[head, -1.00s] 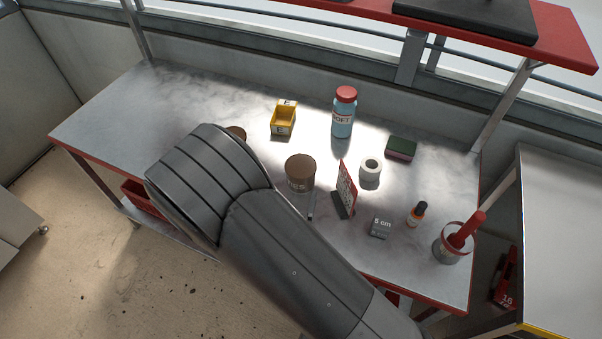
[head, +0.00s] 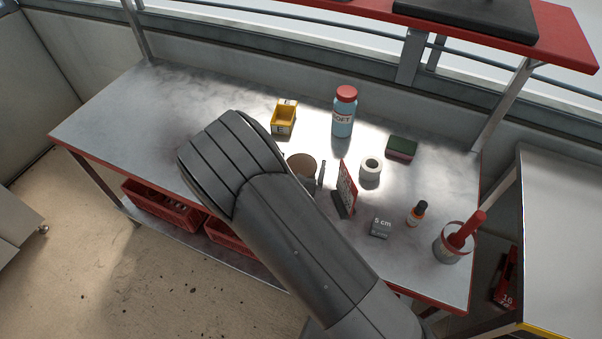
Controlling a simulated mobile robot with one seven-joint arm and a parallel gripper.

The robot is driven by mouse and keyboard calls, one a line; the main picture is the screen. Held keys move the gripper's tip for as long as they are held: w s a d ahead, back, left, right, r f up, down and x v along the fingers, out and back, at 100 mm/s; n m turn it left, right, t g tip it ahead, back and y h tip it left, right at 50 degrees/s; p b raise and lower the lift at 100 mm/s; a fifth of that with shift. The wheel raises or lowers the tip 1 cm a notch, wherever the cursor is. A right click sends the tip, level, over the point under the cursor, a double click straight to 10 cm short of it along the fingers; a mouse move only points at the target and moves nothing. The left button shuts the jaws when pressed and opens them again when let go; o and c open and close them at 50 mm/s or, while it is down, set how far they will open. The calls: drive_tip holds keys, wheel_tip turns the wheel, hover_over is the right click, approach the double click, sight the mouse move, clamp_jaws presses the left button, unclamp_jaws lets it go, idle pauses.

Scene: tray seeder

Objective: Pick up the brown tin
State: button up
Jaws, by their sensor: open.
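The brown tin (head: 301,163) stands on the metal bench, a little right of the middle of the head view. My arm hides its lower left part and label, leaving mostly its round top in sight. My gripper (head: 319,177) is mostly hidden behind my arm. One grey finger shows just right of the tin, close beside it; I cannot tell whether it touches. The other finger is hidden. The jaws are open, and the tin stands upright on the bench.
Right of the tin stand a red-and-white sign (head: 346,190), a white roll (head: 370,169) and a grey block (head: 380,228). The bench's left part (head: 150,115) is clear.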

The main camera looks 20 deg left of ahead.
drive_tip(key=shift+c, duration=0.3)
drive_tip(key=c, duration=1)
drive_tip(key=shift+o, duration=0.2)
drive_tip(key=shift+r, duration=0.15)
drive_tip(key=shift+r, duration=4.85)
